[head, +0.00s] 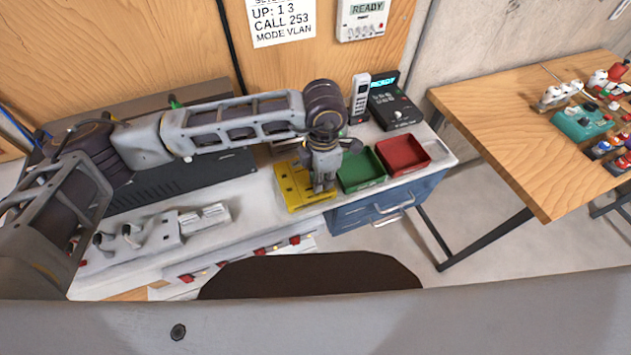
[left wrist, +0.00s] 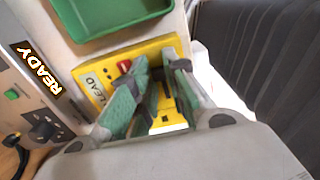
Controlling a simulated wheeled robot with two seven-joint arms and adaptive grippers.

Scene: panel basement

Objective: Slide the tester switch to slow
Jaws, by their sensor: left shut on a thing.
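The yellow tester (head: 292,188) lies flat on the white worktop, left of the green tray. In the left wrist view the tester (left wrist: 99,77) shows a LEAD label and a small red part (left wrist: 124,65). My left gripper (head: 322,186) points down over the tester's right part. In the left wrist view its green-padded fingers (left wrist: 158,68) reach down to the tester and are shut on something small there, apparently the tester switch. The fingers hide most of the switch, so its position cannot be read. My right gripper is in neither view.
A green tray (head: 361,184) and a red tray (head: 402,171) stand right of the tester. Behind them are a black device reading READY (head: 393,115) and a handset (head: 360,98). A dark panel (head: 181,180) lies to the left. A wooden table (head: 500,115) stands right.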

